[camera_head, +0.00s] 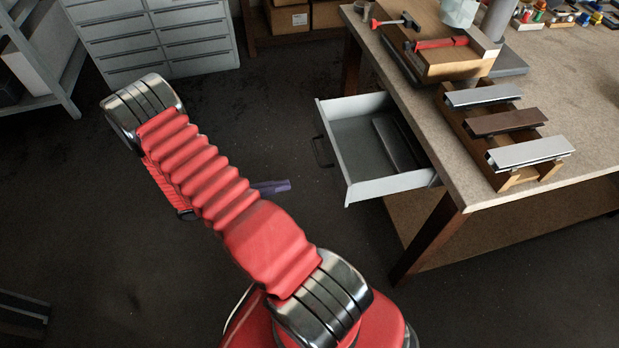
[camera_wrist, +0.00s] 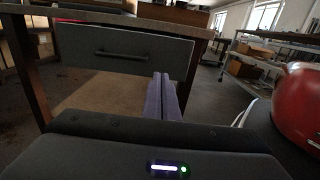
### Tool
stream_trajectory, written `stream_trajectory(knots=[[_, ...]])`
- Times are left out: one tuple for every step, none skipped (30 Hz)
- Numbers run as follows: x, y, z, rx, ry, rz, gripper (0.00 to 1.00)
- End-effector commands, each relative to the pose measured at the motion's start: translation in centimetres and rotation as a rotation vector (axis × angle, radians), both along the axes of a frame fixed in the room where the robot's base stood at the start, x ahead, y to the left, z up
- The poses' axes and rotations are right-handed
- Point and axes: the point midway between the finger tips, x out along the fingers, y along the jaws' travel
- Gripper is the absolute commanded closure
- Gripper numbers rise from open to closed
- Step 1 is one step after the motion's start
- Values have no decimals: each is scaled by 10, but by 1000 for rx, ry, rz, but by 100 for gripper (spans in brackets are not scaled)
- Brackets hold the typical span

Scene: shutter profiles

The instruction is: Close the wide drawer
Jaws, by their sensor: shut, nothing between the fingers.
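The wide drawer (camera_head: 392,186) stands pulled out from under the workbench in the head view, with its light grey inside showing. Its dark front (camera_wrist: 125,65) fills the upper left of the wrist view, with a dark bar handle (camera_wrist: 121,55) across it. My gripper (camera_head: 286,185) shows in the head view as purple fingertips to the left of the drawer, partly hidden behind my red arm. In the wrist view the fingers (camera_wrist: 160,80) are shut together and empty. They point toward the right part of the drawer front; exact contact cannot be told.
The workbench (camera_head: 560,75) carries a wooden rack (camera_head: 515,180) with three profiles and a red-handled clamp (camera_head: 440,43). A dark long piece (camera_head: 392,143) lies in the drawer. Grey cabinets (camera_head: 160,40) stand at the back left. The floor left of the drawer is clear.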

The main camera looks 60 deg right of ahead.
Motion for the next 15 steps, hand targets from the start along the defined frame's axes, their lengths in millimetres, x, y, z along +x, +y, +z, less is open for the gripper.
stream_trajectory(knots=[[-2,-2,0,0,0,-2,100],[-4,-4,0,0,0,-2,100],[-6,-6,0,0,0,-3,100],[-8,-8,0,0,0,-3,100],[-11,-10,0,0,0,-3,100],[-15,-14,0,0,0,-3,100],[-18,-17,0,1,1,-4,100],[-21,-20,0,1,1,-4,100],[-25,-24,0,1,1,-4,100],[-28,-27,1,0,1,-4,100],[-32,-31,0,1,1,-5,100],[-36,-35,0,1,-1,-4,100],[-39,-38,0,1,-1,-4,100],[-42,-41,0,1,-1,-4,100],[-46,-45,0,1,1,-4,100]])
